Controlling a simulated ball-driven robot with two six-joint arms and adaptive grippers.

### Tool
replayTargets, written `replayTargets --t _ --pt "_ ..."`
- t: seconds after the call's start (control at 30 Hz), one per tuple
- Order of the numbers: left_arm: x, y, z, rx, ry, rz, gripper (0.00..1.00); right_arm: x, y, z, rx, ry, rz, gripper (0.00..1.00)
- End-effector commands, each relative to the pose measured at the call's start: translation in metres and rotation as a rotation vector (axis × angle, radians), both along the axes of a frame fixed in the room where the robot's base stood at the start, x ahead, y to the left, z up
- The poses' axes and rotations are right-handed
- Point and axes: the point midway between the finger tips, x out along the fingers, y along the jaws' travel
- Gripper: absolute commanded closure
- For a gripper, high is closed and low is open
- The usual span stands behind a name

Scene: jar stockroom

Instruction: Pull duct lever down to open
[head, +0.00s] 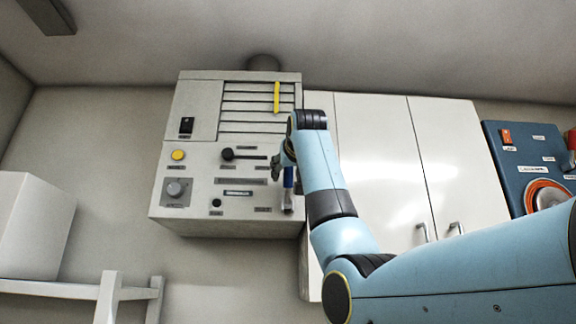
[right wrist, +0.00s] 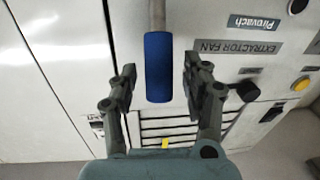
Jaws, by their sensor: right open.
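The duct lever has a blue grip (head: 288,177) on a metal shaft, on the right part of the pale wall unit (head: 238,160). The grip is at the upper end, with the shaft and mount below it. In the right wrist view the blue grip (right wrist: 158,68) is between my gripper's two fingers, with a visible gap on each side. My right gripper (head: 283,160) is open at the lever in the head view, partly hidden by my wrist. My left gripper is not in view.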

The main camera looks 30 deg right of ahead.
Motion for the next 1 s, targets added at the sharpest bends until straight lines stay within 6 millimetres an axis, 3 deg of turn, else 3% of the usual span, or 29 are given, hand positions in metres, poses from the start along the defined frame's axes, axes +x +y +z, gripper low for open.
replayTargets --t 0.23,0.6,1.0 --pt "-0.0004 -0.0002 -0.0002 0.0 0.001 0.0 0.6 0.0008 -0.0005 -0.0007 0.0 0.0 0.0 0.51" --pt "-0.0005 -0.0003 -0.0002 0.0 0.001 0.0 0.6 0.0005 -0.0005 -0.0003 0.0 -0.001 0.0 1.0" --pt "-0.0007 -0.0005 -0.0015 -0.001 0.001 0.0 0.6 -0.0004 -0.0005 -0.0004 -0.003 -0.003 -0.001 1.0"
